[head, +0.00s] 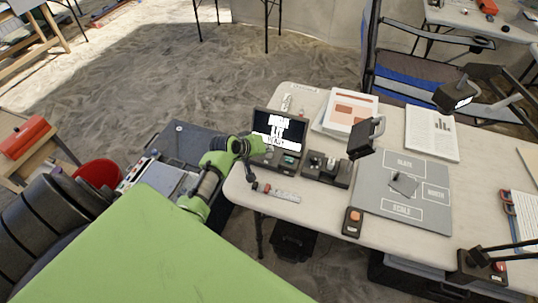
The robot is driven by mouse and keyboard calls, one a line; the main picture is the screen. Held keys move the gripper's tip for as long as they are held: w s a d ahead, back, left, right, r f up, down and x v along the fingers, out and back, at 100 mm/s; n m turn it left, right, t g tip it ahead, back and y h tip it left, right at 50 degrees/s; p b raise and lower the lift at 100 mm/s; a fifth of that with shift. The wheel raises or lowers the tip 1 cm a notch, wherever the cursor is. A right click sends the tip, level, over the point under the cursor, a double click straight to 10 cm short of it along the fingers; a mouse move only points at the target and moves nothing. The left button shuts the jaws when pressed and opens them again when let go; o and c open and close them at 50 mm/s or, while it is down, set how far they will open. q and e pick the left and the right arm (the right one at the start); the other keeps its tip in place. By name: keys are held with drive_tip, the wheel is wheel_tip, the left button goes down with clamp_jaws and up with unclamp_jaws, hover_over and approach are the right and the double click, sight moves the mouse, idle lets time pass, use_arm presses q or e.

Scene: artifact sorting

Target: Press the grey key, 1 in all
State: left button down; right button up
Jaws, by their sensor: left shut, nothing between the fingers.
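A dark device with a raised screen (279,130) stands at the table's left edge. White text shows on the screen, too small to read surely. On its base below the screen is a teal key (289,159). I cannot clearly pick out a grey key; part of the base is covered by my left gripper. My left gripper (257,146) reaches in from the left on its green arm. It is shut and empty, over the left part of the device's base. I cannot tell whether it touches a key. My right gripper is not in view.
Right of the device are a dark block with knobs (327,168), a grey mat with labelled areas (408,210) and an orange-buttoned box (352,221). A ruler (284,195) lies near the front edge. Papers (431,133) lie behind. A red bucket (98,174) stands at left.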

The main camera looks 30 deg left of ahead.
sight(267, 156)
use_arm(q)
drive_tip(key=shift+f, duration=0.15)
drive_tip(key=shift+f, duration=0.3)
drive_tip(key=shift+f+b, duration=0.4)
drive_tip(key=shift+f, duration=0.05)
idle(0.8)
drive_tip(key=shift+r, duration=0.1)
drive_tip(key=shift+r+p, duration=0.8)
drive_tip(key=shift+p, duration=0.2)
wheel_tip(267, 156, up, 5)
drive_tip(key=p, duration=0.5)
